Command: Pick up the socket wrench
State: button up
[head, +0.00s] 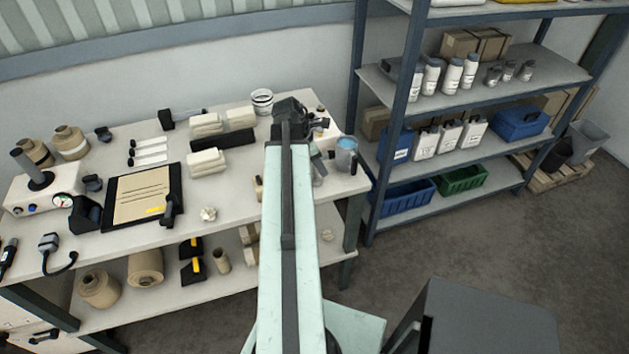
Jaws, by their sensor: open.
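I cannot make out the socket wrench for certain. A dark tool with a thin shaft (183,118) lies at the back of the workbench (225,228), left of my arm, but it is too small to identify. My arm reaches forward over the right part of the bench. My gripper (291,110) is at its far end, dark, open, near the back right of the bench. The arm and wrist hide what lies directly beneath, and I see nothing held.
A blue-grey mug (346,155) stands at the bench's right end, close to my gripper. A shelf rack (395,115) stands at the right.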

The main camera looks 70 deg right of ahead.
jog(key=shift+r, duration=0.1)
grip_shut()
jog(key=shift+r, duration=0.1)
